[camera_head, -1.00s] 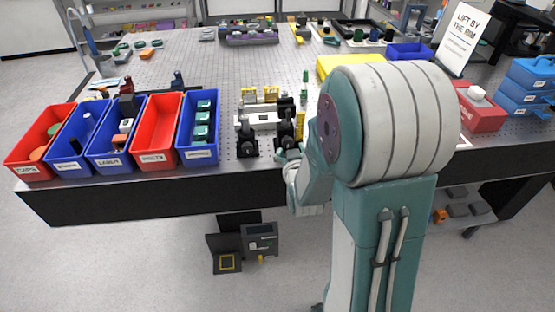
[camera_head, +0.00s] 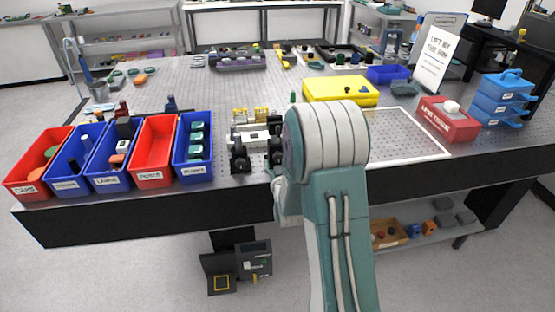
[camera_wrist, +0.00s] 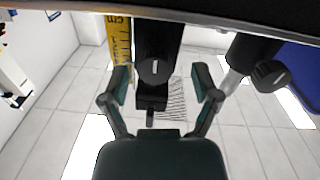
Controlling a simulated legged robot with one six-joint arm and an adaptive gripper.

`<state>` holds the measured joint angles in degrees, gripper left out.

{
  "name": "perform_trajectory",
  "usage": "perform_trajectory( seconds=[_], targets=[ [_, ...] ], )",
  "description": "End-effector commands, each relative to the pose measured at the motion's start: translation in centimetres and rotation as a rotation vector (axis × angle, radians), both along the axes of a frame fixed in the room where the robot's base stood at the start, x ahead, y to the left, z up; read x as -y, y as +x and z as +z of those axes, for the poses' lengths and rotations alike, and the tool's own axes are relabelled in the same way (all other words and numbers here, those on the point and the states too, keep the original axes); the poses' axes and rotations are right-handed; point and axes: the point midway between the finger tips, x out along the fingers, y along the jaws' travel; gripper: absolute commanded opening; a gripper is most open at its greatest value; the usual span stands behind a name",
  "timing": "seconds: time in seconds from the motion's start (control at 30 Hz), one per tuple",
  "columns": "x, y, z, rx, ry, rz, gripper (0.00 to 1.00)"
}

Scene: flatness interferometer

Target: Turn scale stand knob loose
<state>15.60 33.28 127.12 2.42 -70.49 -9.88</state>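In the wrist view, a black upright stand (camera_wrist: 157,35) comes down from the top. A round black knob (camera_wrist: 155,69) with a light line across its face is on it. A yellow scale with black markings (camera_wrist: 119,40) is beside the stand, to its left. My gripper (camera_wrist: 162,80) is open, its fingers on either side of the stand near the knob, with visible gaps; I cannot tell the depth between them. In the head view, black stands (camera_head: 240,158) are at the table's front edge; my arm hides the gripper and the scale.
A second black knob (camera_wrist: 270,76) is right of my gripper. Red and blue bins, including a blue one (camera_head: 194,172), line the table's front left. A yellow case (camera_head: 340,88), a red box (camera_head: 448,128) and blue drawers (camera_head: 503,88) are to the right.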

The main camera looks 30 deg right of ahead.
Motion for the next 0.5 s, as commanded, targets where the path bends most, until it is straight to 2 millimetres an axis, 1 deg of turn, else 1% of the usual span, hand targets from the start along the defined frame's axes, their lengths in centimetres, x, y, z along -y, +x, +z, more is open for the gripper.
perform_trajectory(
  seconds=[0.03,0.17,0.43,0.47,0.5],
  targets=[
    [0.30,0.53,-0.02,0.000,0.001,-0.001,0.79],
    [0.62,1.27,-0.05,0.000,0.001,-0.001,0.79],
    [0.64,1.39,-0.02,0.000,0.001,-0.001,0.79],
    [0.63,1.39,-0.02,0.000,0.001,-0.001,0.66],
    [0.62,1.40,-0.02,0.000,0.001,-0.001,0.48]
  ],
)
